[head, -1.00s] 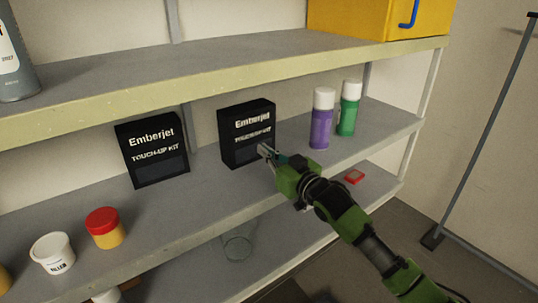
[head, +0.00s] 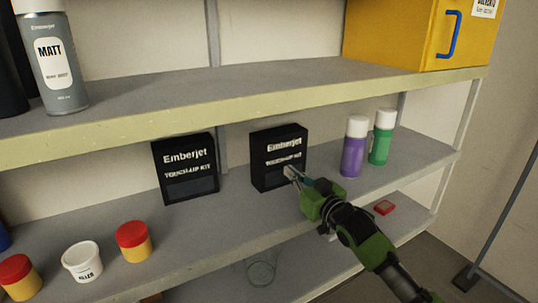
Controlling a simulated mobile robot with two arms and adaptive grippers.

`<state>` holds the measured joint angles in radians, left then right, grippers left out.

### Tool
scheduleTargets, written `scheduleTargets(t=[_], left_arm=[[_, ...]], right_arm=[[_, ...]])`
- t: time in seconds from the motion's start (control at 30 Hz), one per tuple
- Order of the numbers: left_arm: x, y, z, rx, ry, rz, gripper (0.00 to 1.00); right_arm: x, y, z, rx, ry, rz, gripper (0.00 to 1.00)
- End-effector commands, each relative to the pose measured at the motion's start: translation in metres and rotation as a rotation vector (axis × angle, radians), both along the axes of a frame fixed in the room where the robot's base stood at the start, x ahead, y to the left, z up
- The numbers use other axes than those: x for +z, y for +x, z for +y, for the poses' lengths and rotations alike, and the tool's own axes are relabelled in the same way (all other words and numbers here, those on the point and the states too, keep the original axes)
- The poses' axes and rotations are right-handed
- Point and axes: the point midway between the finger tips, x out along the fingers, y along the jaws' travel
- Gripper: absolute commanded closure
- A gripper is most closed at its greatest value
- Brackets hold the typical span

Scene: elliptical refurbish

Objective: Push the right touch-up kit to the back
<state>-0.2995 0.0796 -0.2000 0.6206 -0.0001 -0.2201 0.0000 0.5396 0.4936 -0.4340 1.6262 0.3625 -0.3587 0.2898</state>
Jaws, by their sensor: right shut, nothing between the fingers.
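The right touch-up kit (head: 279,150), a black upright box with white "Emberjet" lettering, stands on the middle shelf in the head view. A second, matching touch-up kit (head: 185,170) stands upright to its left with a gap between them. My right gripper (head: 291,174) is shut and empty, with its fingertips at the lower right of the right kit's front face. They look to be touching or nearly touching it. The fingertips hide a small part of that face. My left gripper is not in view.
A purple spray can (head: 353,147) and a green spray can (head: 381,138) stand right of the right kit. Small tubs, including a white one (head: 82,262), stand at the front left. The upper shelf (head: 250,95) overhangs the kits and holds a yellow box (head: 410,35).

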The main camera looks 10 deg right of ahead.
Motion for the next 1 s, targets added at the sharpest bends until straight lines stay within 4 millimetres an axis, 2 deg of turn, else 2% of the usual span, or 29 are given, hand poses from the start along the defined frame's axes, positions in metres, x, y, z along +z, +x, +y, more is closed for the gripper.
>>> scheduleTargets(t=[1.0], left_arm=[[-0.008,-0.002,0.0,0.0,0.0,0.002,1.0]], right_arm=[[0.006,0.03,0.01,0.0,0.001,-0.013,1.0]])
